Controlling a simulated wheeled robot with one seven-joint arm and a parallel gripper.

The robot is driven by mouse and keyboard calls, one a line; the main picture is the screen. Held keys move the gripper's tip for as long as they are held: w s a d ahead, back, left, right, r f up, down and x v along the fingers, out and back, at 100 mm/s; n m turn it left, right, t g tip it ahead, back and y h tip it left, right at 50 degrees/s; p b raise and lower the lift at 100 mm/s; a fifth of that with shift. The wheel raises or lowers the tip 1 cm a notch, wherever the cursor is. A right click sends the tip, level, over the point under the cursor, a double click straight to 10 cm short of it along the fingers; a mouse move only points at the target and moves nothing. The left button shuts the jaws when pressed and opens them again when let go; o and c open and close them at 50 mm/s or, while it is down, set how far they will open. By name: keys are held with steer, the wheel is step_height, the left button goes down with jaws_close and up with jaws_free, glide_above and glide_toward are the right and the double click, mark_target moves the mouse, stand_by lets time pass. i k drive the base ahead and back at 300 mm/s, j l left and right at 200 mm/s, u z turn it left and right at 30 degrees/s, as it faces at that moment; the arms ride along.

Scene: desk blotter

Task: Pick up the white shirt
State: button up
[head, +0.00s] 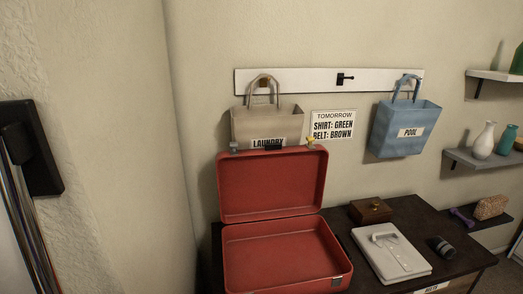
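The white shirt (391,254) lies folded flat on the dark desk, to the right of the open red suitcase. Its collar is toward the back. Nothing rests on it, and it is apart from the suitcase. My gripper is not in view.
The open red suitcase (284,258) stands on the left of the dark desk (425,222) and looks empty. A brown wooden box (370,211) is behind the shirt, and a dark rolled item (443,247) is to its right. A beige laundry bag (283,124) and blue pool bag (403,130) hang above.

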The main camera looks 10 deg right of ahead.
mark_target(393, 258)
steer(key=i+l+z, duration=0.1)
steer(key=z, duration=1.4)
steer(key=i+j+z, duration=0.1)
steer(key=i+j, duration=0.15)
steer(key=i, duration=0.25)
steer(key=i+j, duration=0.35)
steer(key=i, duration=0.2)
steer(key=l+z, duration=0.05)
